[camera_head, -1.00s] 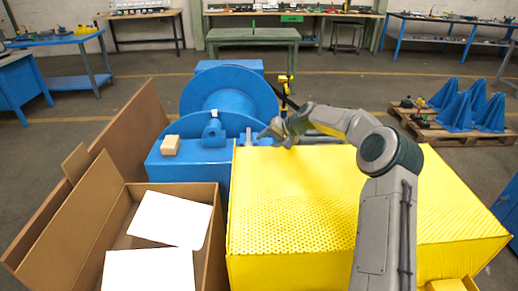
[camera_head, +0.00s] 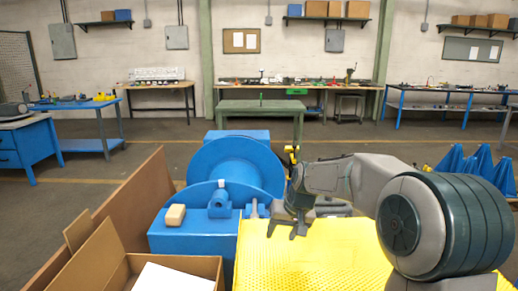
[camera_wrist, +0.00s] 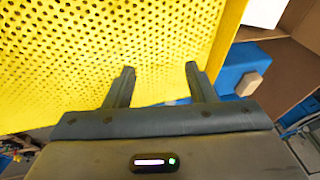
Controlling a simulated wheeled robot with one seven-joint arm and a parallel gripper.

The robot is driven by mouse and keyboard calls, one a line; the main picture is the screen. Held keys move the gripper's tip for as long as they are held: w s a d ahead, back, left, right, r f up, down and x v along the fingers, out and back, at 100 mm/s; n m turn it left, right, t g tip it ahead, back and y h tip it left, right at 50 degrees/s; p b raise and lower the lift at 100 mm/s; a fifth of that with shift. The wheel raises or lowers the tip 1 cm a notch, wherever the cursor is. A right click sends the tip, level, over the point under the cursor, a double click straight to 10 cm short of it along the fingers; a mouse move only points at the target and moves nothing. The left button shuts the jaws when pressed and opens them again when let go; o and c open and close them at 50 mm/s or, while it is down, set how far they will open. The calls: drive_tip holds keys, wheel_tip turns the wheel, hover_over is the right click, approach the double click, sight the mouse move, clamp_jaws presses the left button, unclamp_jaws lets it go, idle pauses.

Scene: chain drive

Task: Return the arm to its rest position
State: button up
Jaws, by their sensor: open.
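My gripper (camera_head: 287,231) is open and empty in the head view, pointing down above the far left part of the yellow perforated cover (camera_head: 265,262). My arm is folded, with its large elbow joint close to the camera at the right. In the wrist view my gripper (camera_wrist: 160,72) shows two parted fingers with nothing between them, in front of the yellow perforated surface (camera_wrist: 100,50).
The blue chain drive (camera_head: 235,165) stands beyond the yellow cover, with a small tan block (camera_head: 175,214) on its blue base. An open cardboard box (camera_head: 110,265) holding white sheets stands at the lower left. Blue stands (camera_head: 470,165) are at the right. Workbenches line the back.

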drive_tip(key=s+d+h, duration=0.1)
drive_tip(key=s+d, duration=0.3)
drive_tip(key=s, duration=1)
drive_tip(key=s+d+m+h, duration=0.1)
drive_tip(key=s+d, duration=0.3)
drive_tip(key=s, duration=1.1)
drive_tip(key=shift+d+h, duration=0.2)
drive_tip(key=shift+h, duration=0.3)
drive_tip(key=shift+s, duration=0.1)
